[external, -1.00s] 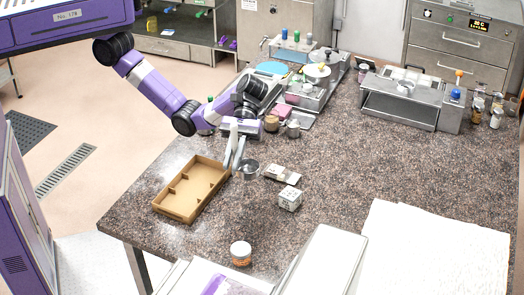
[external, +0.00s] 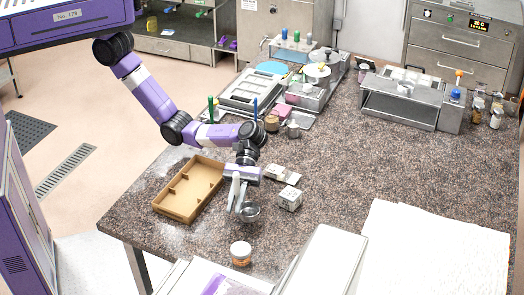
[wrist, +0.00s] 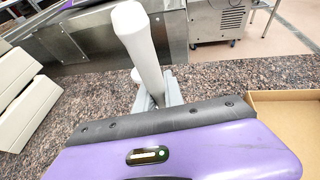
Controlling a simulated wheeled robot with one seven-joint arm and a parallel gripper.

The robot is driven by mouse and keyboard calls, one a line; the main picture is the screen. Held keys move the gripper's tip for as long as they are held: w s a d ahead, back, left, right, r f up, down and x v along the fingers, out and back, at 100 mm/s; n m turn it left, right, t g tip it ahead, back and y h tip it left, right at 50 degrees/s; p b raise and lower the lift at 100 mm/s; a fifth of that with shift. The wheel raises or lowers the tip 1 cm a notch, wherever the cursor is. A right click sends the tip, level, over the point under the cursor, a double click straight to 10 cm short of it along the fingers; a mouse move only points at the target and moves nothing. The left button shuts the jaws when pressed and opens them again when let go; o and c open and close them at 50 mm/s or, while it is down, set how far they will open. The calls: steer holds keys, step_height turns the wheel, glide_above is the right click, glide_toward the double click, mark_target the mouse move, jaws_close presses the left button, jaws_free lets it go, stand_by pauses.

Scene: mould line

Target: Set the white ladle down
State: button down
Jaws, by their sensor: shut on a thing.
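The white ladle has a thick white handle and a grey metal-looking bowl (external: 250,212). My gripper (external: 238,202) is shut on it, to the right of the cardboard tray. In the wrist view the white handle (wrist: 138,38) stands up, tilted, between the fingers of my gripper (wrist: 160,95). The bowl is low over the speckled counter (external: 330,220); I cannot tell whether it touches. The wrist body hides the lower part of the ladle in the wrist view.
The cardboard tray (external: 168,206) is just left of the ladle. A white patterned cube (external: 290,199) and a small pale block (external: 281,174) lie to the right. A jar with an orange label (external: 241,254) stands in front.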

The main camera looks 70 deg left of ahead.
steer(key=shift+f, duration=2)
steer(key=shift+f, duration=0.1)
steer(key=c, duration=1.4)
jaws_free()
steer(key=shift+c, duration=0.2)
steer(key=shift+w+a, duration=0.15)
steer(key=shift+a, duration=0.1)
steer(key=v, duration=1.1)
steer(key=shift+a+r, duration=0.15)
steer(key=shift+r, duration=0.05)
steer(key=shift+w, duration=0.1)
